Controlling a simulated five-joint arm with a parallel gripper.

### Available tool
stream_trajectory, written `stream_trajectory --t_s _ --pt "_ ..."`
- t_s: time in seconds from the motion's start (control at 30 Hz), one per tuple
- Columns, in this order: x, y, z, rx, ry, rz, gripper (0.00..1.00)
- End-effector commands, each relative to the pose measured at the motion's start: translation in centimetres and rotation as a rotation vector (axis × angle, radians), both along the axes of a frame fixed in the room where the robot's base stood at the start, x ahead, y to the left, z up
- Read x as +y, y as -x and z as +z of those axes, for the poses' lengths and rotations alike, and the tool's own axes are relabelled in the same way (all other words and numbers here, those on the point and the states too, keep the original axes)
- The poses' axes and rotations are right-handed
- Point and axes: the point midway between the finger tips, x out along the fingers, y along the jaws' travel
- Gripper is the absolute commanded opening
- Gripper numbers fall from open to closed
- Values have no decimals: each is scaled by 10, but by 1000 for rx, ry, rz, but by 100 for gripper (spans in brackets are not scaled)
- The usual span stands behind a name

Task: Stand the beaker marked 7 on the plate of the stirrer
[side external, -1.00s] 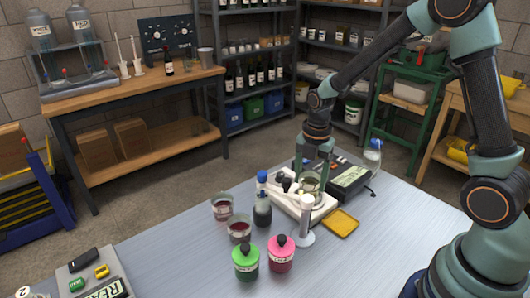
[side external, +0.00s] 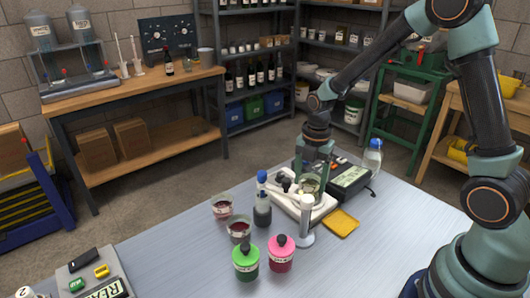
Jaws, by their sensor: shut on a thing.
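My gripper (side external: 312,168) points down at the middle of the table and is shut on a glass beaker (side external: 310,187). The beaker is upright and is over or on the white stirrer (side external: 318,211); I cannot tell whether its base touches the plate. The fingers and the white cylinder in front partly hide the beaker and the plate. No number 7 can be read on it. Two other beakers with dark red liquid, a rear one (side external: 222,208) and a front one (side external: 239,230), stand left of the stirrer.
A black device with a display (side external: 350,178) is behind right, a yellow pad (side external: 342,223) to the right. Green (side external: 245,261) and pink (side external: 281,254) bottles stand nearer. The table's right front is clear.

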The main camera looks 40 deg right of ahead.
Motion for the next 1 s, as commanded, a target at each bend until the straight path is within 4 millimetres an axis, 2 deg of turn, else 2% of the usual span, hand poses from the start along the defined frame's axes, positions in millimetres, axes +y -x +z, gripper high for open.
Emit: stream_trajectory --t_s 0.57,0.6,0.67,1.0 --pt "0 0 -5 0 0 0 11" --pt "0 0 -5 -1 0 0 78" --pt "0 0 -5 -1 0 0 100" --pt "0 0 -5 0 0 0 100"
